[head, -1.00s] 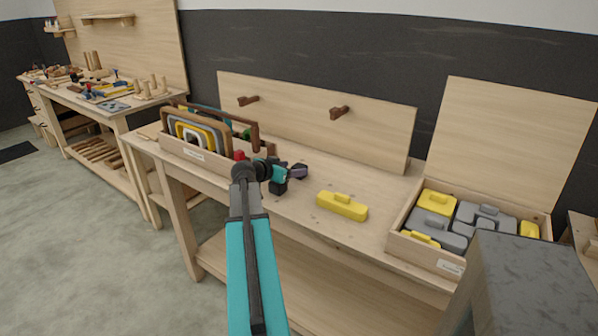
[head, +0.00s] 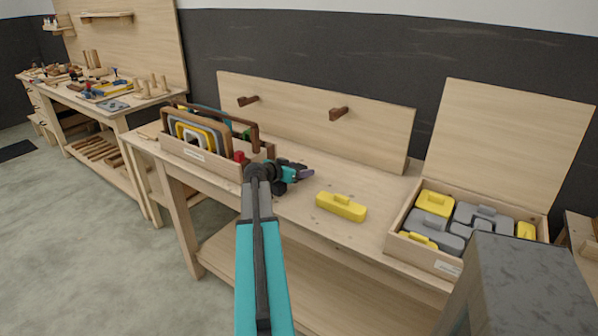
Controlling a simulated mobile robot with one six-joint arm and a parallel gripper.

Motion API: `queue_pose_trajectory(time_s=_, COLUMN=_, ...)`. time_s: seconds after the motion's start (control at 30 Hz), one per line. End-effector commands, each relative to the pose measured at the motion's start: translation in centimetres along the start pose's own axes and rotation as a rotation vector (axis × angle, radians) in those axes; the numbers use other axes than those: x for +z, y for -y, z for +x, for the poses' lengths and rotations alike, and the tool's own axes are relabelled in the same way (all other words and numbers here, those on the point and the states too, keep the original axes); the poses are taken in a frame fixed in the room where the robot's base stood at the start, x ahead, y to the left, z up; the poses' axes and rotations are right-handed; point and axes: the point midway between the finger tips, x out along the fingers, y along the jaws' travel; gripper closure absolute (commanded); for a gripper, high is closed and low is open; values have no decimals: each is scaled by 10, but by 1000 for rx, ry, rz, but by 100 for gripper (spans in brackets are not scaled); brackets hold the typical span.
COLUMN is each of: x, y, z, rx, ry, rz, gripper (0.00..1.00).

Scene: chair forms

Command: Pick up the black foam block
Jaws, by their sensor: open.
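I cannot clearly make out a black foam block; my arm hides part of the bench top. A dark shape shows just below my wrist, and I cannot tell whether it is the block or part of my arm. My gripper (head: 305,173) is over the middle of the workbench (head: 285,205), pointing right, left of a yellow block (head: 341,207). Its jaws are open, small and dark in this view, with nothing visible between them.
A wooden caddy (head: 205,162) with several frame-shaped pieces stands left of my gripper. An open wooden box (head: 420,252) with grey and yellow blocks stands at the right. A back panel with two pegs (head: 338,114) rises behind. Bench around the yellow block is clear.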

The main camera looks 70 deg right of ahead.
Motion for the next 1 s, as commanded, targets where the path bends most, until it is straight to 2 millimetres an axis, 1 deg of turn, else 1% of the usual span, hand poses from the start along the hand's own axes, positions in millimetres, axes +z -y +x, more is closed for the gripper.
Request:
queue_pose_trajectory(time_s=0.47, x=0, y=0, z=0, rx=0, ry=0, rz=0, gripper=39)
queue_pose_trajectory(time_s=0.57, x=0, y=0, z=0, rx=0, ry=0, rz=0, gripper=54)
queue_pose_trajectory(time_s=0.7, x=0, y=0, z=0, rx=0, ry=0, rz=0, gripper=78)
queue_pose_trajectory(time_s=0.73, x=0, y=0, z=0, rx=0, ry=0, rz=0, gripper=82)
queue_pose_trajectory(time_s=1.0, x=0, y=0, z=0, rx=0, ry=0, rz=0, gripper=82)
